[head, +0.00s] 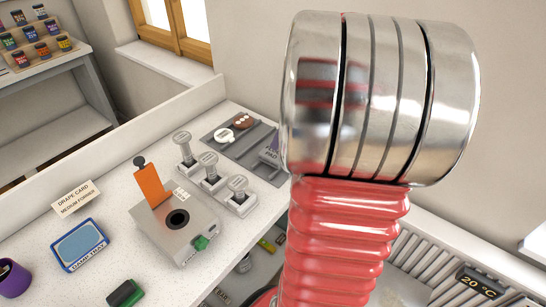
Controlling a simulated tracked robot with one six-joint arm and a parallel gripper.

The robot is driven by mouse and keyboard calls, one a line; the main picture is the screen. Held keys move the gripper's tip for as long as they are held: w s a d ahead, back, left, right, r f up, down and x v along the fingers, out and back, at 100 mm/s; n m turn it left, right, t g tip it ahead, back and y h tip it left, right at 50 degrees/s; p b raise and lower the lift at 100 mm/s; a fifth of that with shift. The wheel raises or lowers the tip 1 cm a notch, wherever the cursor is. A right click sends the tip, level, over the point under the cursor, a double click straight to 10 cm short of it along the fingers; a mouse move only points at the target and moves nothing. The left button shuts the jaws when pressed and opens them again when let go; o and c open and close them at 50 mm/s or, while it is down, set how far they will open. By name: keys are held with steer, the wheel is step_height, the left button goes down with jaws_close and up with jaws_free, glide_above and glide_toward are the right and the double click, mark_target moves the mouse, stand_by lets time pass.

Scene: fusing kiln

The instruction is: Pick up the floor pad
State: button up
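A grey-purple piece with a label ending in "PAD" (270,153) stands at the right end of a dark grey tray (222,141) on the white counter. The first word of its label is too small to read surely, so I cannot be certain that it is the floor pad. The large red ribbed sleeve with steel rings at the centre right seems to be part of my arm. It hides what lies behind it, just right of the labelled piece. My gripper's fingers do not show.
A grey box with an orange plate (151,184) and several white-topped holders stand on the counter (122,207). A radiator (440,250) is at right.

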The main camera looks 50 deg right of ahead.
glide_above(274, 153)
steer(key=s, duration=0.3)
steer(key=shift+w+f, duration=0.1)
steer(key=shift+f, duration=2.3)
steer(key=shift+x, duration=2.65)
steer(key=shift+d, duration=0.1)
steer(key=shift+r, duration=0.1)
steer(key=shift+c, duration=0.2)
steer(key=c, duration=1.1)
